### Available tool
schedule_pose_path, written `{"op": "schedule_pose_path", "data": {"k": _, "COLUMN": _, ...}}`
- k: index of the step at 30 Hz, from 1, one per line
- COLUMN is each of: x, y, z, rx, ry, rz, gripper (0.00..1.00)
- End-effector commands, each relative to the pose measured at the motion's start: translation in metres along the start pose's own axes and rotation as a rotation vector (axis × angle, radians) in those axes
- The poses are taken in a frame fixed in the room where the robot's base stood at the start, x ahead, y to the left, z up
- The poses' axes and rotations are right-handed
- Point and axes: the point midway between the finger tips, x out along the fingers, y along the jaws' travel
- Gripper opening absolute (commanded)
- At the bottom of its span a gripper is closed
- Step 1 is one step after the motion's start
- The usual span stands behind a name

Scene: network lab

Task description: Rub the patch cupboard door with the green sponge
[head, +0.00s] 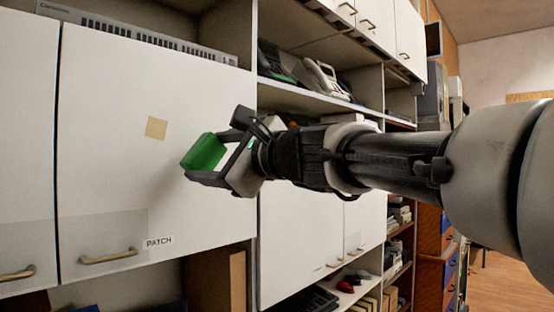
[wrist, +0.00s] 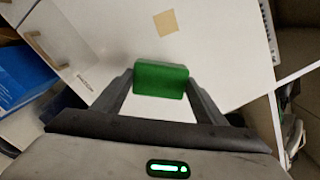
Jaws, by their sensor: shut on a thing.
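The patch cupboard door (head: 110,130) is a white panel with a "PATCH" label (head: 159,242) low on its right and a metal handle (head: 108,257) at the bottom. A tan square (head: 156,127) is on its upper right part; it also shows in the wrist view (wrist: 166,22). My gripper (head: 203,160) is shut on the green sponge (head: 204,151), in front of the door's right part, right of and below the tan square. In the wrist view the sponge (wrist: 161,80) sits between both fingertips. I cannot tell whether the sponge touches the door.
A grey rack device (head: 140,38) lies on top of the cupboard. Shelves to the right hold telephones (head: 325,80). Another white cupboard (head: 300,245) is below right. A brown box (head: 216,282) stands under the door, and a blue item (wrist: 25,75) shows at left in the wrist view.

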Motion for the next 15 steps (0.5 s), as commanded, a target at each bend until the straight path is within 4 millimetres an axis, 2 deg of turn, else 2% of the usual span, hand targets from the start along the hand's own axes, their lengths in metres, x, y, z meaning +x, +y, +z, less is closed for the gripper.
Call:
{"op": "schedule_pose_path", "data": {"k": 11, "x": -0.0031, "y": -0.0002, "z": 0.0001, "rx": 0.0, "ry": 0.0, "rz": 0.0, "gripper": 0.48}}
{"op": "schedule_pose_path", "data": {"k": 15, "x": -0.0106, "y": -0.0006, "z": 0.0002, "rx": 0.0, "ry": 0.0, "rz": -0.002, "gripper": 0.48}}
